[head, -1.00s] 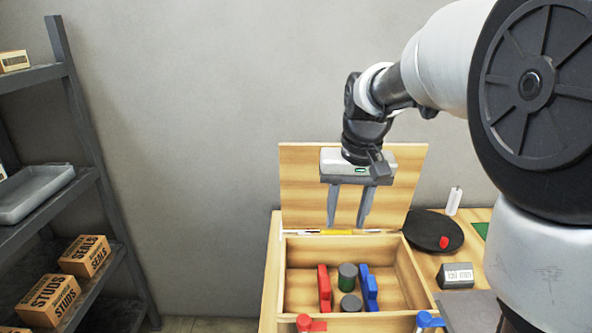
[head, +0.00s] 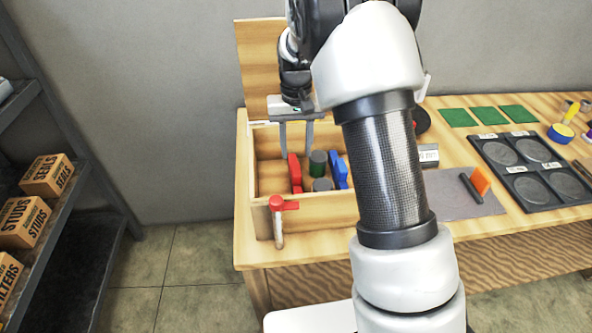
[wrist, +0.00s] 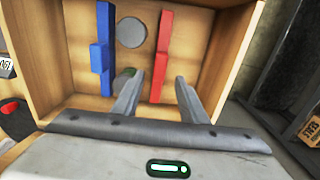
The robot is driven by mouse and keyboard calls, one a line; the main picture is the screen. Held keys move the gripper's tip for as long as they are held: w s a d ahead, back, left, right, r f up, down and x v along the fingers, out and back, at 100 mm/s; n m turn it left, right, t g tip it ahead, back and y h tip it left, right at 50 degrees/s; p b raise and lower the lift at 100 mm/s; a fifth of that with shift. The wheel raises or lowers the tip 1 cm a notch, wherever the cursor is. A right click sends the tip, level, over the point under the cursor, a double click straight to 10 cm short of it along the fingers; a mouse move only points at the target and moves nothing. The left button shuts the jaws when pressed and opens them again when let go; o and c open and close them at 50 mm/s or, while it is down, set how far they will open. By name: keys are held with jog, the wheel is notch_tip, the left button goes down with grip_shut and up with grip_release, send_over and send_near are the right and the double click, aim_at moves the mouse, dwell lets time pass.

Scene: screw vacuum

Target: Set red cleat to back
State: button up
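A red stepped piece (head: 295,174) stands inside the open wooden box (head: 308,211), left of a dark green cylinder and a grey one. It also shows in the wrist view (wrist: 161,60). A second red part, a red-topped handle (head: 283,203), is on the box's front. I cannot tell which one is the cleat. My gripper (head: 296,149) is open and empty, pointing down over the box. In the wrist view its fingertips (wrist: 157,93) lie either side of the red piece's near end. The head view places them at or just above its top; contact is unclear.
A blue stepped piece (head: 339,170) stands right of the cylinders (head: 318,163). The raised lid (head: 257,70) is behind the box. My arm hides the box's right part. A black tray (head: 530,165) and green squares (head: 489,114) lie to the right.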

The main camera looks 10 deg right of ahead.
aim_at(296, 169)
notch_tip(296, 169, down, 9)
jog(key=shift+r, duration=0.2)
grip_shut()
